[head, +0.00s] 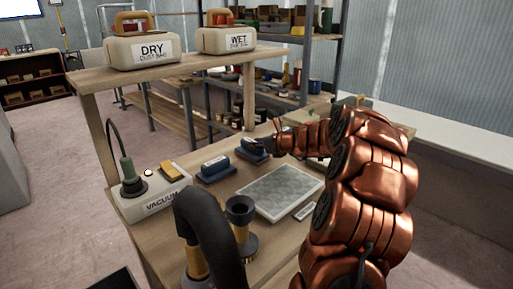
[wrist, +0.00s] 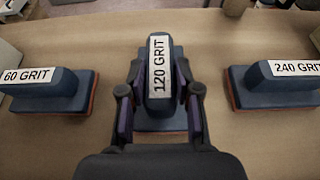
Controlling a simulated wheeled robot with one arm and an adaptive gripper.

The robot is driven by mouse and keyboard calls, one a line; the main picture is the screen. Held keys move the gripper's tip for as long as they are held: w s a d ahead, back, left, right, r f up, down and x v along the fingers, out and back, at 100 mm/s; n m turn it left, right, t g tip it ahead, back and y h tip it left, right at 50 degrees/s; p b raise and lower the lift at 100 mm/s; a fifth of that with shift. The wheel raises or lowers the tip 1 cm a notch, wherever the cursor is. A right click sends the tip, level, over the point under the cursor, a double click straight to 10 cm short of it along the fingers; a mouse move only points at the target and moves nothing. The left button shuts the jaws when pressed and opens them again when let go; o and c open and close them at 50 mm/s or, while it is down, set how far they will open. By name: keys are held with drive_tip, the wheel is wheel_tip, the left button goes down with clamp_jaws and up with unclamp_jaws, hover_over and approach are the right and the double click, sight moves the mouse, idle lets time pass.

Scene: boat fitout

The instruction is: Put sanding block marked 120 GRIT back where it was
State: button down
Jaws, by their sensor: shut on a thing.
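The sanding block marked 120 GRIT (wrist: 160,82) is dark blue with a white label on its handle. In the wrist view my gripper (wrist: 160,110) is shut on its handle, one finger on each side. The block looks level over the wooden bench; I cannot tell if it touches the top. The 60 GRIT block (wrist: 50,90) sits to its left and the 240 GRIT block (wrist: 275,85) to its right, both apart from it. In the head view my gripper (head: 268,146) is at the far part of the bench, with a blue block (head: 215,168) nearer.
The wooden bench (head: 185,222) also bears a white VACUUM box (head: 155,203), a grey speckled panel (head: 278,190) and a dark funnel-topped holder (head: 240,215). A raised shelf (head: 180,68) with DRY (head: 143,50) and WET (head: 226,40) boxes stands behind.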

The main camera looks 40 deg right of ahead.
drive_tip(key=shift+f, duration=0.3)
drive_tip(key=shift+f, duration=0.15)
drive_tip(key=c, duration=0.8)
unclamp_jaws()
drive_tip(key=shift+r, duration=0.2)
drive_tip(key=v, duration=1.2)
drive_tip(key=shift+p, duration=0.4)
drive_tip(key=shift+f, duration=0.1)
